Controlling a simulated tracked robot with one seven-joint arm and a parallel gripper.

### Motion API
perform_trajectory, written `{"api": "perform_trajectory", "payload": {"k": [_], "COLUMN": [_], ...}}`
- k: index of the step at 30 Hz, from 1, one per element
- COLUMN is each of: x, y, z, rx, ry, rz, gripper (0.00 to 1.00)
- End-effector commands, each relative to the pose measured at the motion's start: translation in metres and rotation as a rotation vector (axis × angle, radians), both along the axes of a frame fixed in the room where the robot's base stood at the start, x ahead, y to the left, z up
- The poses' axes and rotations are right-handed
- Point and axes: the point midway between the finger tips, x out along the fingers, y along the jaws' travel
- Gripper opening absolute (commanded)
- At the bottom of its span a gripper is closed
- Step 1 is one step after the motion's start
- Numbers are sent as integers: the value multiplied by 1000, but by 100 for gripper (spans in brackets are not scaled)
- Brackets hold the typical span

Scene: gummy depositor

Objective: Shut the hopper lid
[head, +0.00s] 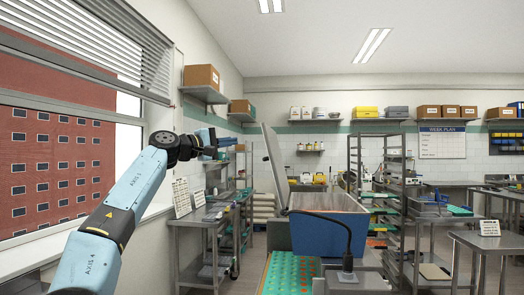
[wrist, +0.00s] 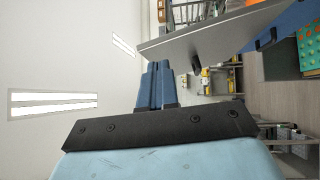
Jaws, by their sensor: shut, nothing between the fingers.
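The hopper (head: 328,234) is a blue, open-topped box with a metal rim, right of centre in the head view. Its grey lid (head: 274,160) stands nearly upright at the hopper's left side, so the hopper is open. In the wrist view, which is turned on its side, the lid (wrist: 215,38) is a slanted grey panel along the top. My gripper (head: 210,143) is left of the lid's upper part in the head view. Its blue fingers (wrist: 154,78) are shut and empty, close to the lid in the wrist picture; I cannot tell whether they touch it.
A green tray with orange spots (head: 290,275) lies below the hopper. A thin black bent arm (head: 345,235) is in front of the hopper. A steel table (head: 200,222) stands at left, by the window. A tall rack (head: 385,190) stands behind, at right.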

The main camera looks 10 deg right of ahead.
Motion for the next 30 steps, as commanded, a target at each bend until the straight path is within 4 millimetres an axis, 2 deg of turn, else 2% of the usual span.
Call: {"api": "perform_trajectory", "payload": {"k": [1, 3, 8, 14, 28, 30], "x": [15, 29, 45, 55, 92, 85], "y": [7, 12, 15, -3, -74, -83], "z": [-15, -31, -47, -45, -30, -28], "rx": [-36, -71, -106, -106, -106, -105], "ry": [38, 77, 120, 122, 120, 120], "rz": [-16, -31, -49, -51, -49, -50], "gripper": [0, 0, 0, 0, 0, 0]}}
